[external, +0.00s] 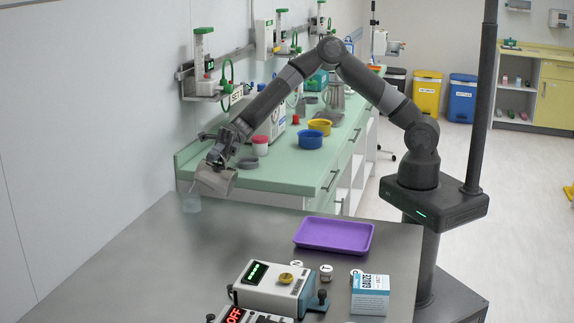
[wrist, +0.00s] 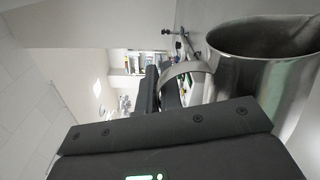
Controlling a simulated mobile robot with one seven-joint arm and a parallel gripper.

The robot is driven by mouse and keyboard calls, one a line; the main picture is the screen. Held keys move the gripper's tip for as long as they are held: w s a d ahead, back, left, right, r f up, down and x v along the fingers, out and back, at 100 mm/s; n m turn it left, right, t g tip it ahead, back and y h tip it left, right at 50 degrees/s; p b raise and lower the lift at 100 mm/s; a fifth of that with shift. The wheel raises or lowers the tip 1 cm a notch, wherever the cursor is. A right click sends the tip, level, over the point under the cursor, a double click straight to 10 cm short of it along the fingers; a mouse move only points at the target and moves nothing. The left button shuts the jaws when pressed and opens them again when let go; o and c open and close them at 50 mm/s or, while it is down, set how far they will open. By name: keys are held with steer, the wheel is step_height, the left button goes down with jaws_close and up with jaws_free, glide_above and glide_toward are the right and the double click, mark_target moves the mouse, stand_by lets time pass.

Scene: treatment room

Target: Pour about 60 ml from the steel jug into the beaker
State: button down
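The steel jug (external: 217,181) is tilted, with its lower left side just above the beaker. The clear beaker (external: 191,203) stands at the far left of the grey steel table; its contents are too small to make out. My gripper (external: 219,154) is at the jug's upper side. In the wrist view the jug (wrist: 250,75) fills the right side, with its curved handle (wrist: 187,72) at the dark fingers (wrist: 167,88) of my gripper, which look shut on it. I cannot make out a stream of liquid.
A purple tray (external: 334,235), a device with a green display (external: 273,288) and a gauze box (external: 370,295) stand on the steel table (external: 170,275). Behind is a green counter (external: 285,178) with blue (external: 311,139) and yellow (external: 320,127) bowls. The table's left part is clear.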

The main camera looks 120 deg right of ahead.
mark_target(232, 176)
steer(key=shift+s+a+f+n, duration=0.5)
steer(key=shift+s+f+n, duration=0.1)
steer(key=shift+n, duration=0.3)
steer(key=shift+s+a+f+n+b, duration=0.25)
steer(key=shift+s+a+f+n, duration=0.05)
steer(key=shift+f+n, duration=0.3)
steer(key=shift+s+a+f+n+b, duration=0.3)
steer(key=shift+f+n, duration=0.2)
steer(key=shift+n, duration=0.1)
stand_by(0.3)
steer(key=shift+s+a+f+n, duration=0.15)
steer(key=shift+f+n, duration=0.15)
steer(key=shift+n, duration=0.1)
steer(key=shift+s+a+f+n+b, duration=0.5)
steer(key=shift+s+f+n+b, duration=0.05)
steer(key=shift+n, duration=0.45)
steer(key=s+a+f+n+b, duration=0.3)
steer(key=s+a+f+n, duration=0.1)
steer(key=n, duration=0.3)
steer(key=shift+s+a+t, duration=0.2)
steer(key=shift+s+t, duration=0.1)
steer(key=shift+t, duration=0.1)
